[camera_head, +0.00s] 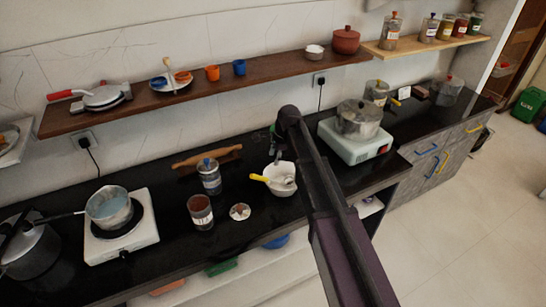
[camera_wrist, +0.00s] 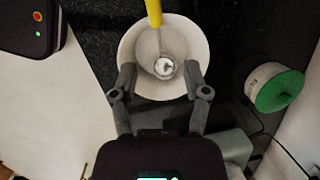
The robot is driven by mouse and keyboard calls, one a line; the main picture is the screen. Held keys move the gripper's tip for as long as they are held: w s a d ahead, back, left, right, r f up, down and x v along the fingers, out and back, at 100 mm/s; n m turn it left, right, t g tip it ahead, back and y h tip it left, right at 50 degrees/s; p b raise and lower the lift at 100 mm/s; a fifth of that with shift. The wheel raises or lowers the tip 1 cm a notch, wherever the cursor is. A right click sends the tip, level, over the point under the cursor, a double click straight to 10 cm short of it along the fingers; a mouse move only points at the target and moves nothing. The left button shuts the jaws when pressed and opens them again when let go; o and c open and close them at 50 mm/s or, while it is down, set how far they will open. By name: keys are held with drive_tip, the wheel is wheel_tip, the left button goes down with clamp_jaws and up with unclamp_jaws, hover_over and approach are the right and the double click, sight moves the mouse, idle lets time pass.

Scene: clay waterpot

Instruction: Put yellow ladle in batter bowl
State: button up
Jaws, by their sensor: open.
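A white batter bowl (camera_head: 285,187) stands on the black counter in the head view; it also shows in the wrist view (camera_wrist: 195,38). The yellow ladle (camera_head: 259,178) has its yellow handle over the bowl's left rim. In the wrist view the handle (camera_wrist: 154,12) crosses the rim at the top, and the metal scoop (camera_wrist: 164,68) lies inside the bowl. My gripper (camera_wrist: 160,76) is open, its two fingers apart on either side of the scoop in that view, and holds nothing. In the head view my gripper (camera_head: 279,157) is just above and behind the bowl, partly hidden by my arm.
Two jars (camera_head: 209,177) (camera_head: 200,212) and a small round dish (camera_head: 240,211) stand left of the bowl. A rolling pin (camera_head: 207,157) lies behind. A pot (camera_head: 358,119) on a stove is to the right, and a saucepan (camera_head: 108,207) on a white burner is far left.

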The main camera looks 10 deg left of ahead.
drive_tip(key=shift+p+v, duration=1.3)
drive_tip(key=shift+v, duration=0.35)
drive_tip(key=shift+s, duration=0.1)
drive_tip(key=s+d+n+h, duration=0.3)
drive_tip(key=s+d+n, duration=0.9)
drive_tip(key=s+d, duration=1)
drive_tip(key=d, duration=0.4)
drive_tip(key=shift+d+f+n, duration=0.15)
drive_tip(key=shift+f+n, duration=0.15)
drive_tip(key=shift+n, duration=0.1)
drive_tip(key=shift+s, duration=0.15)
